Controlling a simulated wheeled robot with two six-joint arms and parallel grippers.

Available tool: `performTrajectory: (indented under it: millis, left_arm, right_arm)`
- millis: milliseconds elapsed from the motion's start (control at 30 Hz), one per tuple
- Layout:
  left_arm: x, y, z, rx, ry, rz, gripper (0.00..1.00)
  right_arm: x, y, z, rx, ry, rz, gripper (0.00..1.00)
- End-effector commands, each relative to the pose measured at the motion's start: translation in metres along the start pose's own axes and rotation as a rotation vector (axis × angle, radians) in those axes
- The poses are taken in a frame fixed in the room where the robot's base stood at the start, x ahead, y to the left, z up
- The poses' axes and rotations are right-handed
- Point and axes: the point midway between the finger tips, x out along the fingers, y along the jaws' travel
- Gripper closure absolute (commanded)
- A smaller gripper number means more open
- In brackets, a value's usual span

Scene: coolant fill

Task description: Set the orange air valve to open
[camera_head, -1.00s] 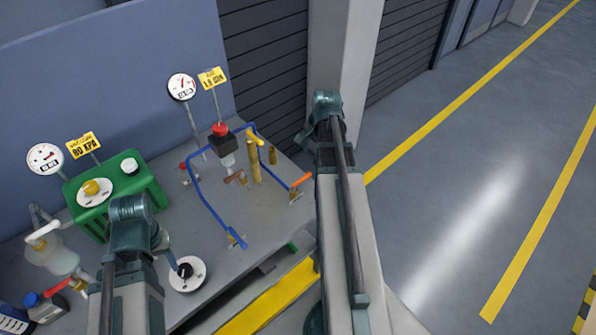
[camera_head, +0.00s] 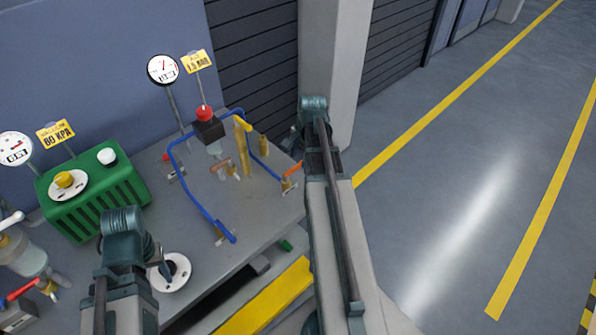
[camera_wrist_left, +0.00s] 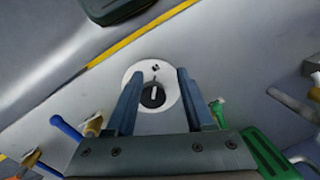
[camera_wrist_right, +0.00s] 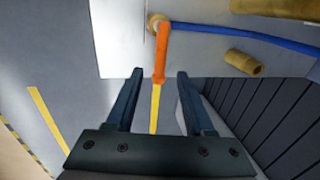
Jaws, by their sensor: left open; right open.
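The orange air valve handle (camera_head: 293,168) is on a brass fitting at the right end of the bench. In the right wrist view the orange handle (camera_wrist_right: 161,52) points down from its fitting, roughly crosswise to the blue pipe (camera_wrist_right: 250,36). My right gripper (camera_wrist_right: 155,76) is open. The handle's free end lies between its fingertips in that view; I cannot tell the depth, and no grip shows. In the head view the right gripper's fingers are mostly hidden behind my arm. My left gripper (camera_wrist_left: 157,74) is open, its fingers either side of a black knob (camera_wrist_left: 153,95) on a white dial.
The bench (camera_head: 215,265) carries blue pipes (camera_head: 190,190), a second orange-red handle (camera_head: 221,164), a red-topped black box (camera_head: 208,128), a brass stub (camera_head: 263,145) and a green unit (camera_head: 95,195). A pillar (camera_head: 325,70) stands behind. Open floor lies right.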

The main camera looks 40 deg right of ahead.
Motion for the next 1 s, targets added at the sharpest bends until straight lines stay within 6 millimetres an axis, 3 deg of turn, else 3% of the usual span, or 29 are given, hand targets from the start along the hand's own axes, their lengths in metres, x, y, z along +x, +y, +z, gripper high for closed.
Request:
performTrajectory:
  millis: [33, 200, 600, 900, 1000]
  left_arm:
    - [0.015, 0.001, -0.001, 0.000, 0.000, 0.000, 0.47]
    - [0.033, 0.003, -0.002, 0.000, 0.000, 0.000, 0.47]
    - [0.036, 0.004, -0.002, 0.000, 0.000, 0.000, 0.47]
    - [0.036, 0.004, -0.002, 0.000, 0.000, 0.000, 0.47]
    - [0.036, 0.004, -0.002, 0.000, 0.000, 0.000, 0.47]
  right_arm:
    - [0.015, 0.001, 0.000, -0.001, 0.000, 0.000, 0.47]
    - [0.033, 0.001, 0.000, -0.001, 0.000, 0.000, 0.47]
    - [0.037, 0.000, 0.000, -0.001, 0.000, 0.000, 0.47]
    - [0.037, 0.000, 0.000, -0.001, 0.000, 0.000, 0.99]
    - [0.037, 0.000, 0.000, -0.001, 0.000, 0.000, 1.00]
